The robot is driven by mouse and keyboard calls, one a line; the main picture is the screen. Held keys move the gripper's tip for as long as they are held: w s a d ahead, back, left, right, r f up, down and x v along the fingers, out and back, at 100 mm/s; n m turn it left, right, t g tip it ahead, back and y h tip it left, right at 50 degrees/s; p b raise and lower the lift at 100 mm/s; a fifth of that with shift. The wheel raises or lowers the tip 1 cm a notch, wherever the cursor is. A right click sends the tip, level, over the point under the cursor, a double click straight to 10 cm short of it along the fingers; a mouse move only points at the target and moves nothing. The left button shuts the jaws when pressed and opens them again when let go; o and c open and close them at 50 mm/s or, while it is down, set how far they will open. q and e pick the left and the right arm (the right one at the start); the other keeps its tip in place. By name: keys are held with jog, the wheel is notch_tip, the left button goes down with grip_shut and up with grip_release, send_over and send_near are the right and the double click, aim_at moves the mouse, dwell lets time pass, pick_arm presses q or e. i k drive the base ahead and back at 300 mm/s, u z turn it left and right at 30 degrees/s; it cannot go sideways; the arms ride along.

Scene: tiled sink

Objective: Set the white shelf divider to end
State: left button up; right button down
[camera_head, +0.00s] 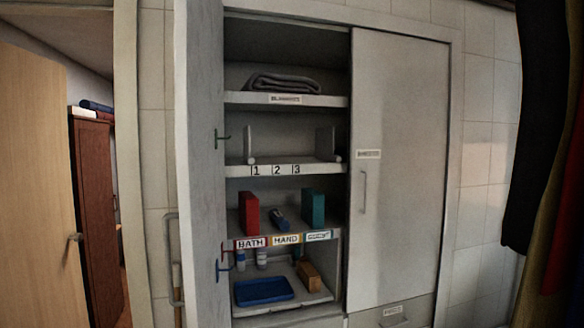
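On the shelf (262,171) marked 1, 2 and 3, a thin white upright divider (250,143) stands at the left end, near the number 1. I cannot tell which of the two is the task's white shelf divider. The shelf between them looks bare. Neither of my grippers is in view.
A folded grey blanket (283,83) lies on the shelf above. Below stand red (249,213) and teal (313,208) uprights, with a blue tray (263,291) lower down. Dark cloth (540,120) hangs at right.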

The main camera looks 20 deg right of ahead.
aim_at(249, 159)
jog(key=z, duration=0.4)
jog(key=k, duration=0.45)
jog(key=z, duration=0.8)
jog(key=i, duration=0.95)
jog(key=u, duration=0.5)
jog(key=i, duration=0.75)
jog(key=u, duration=1.3)
jog(key=i, duration=0.3)
jog(key=u, duration=0.2)
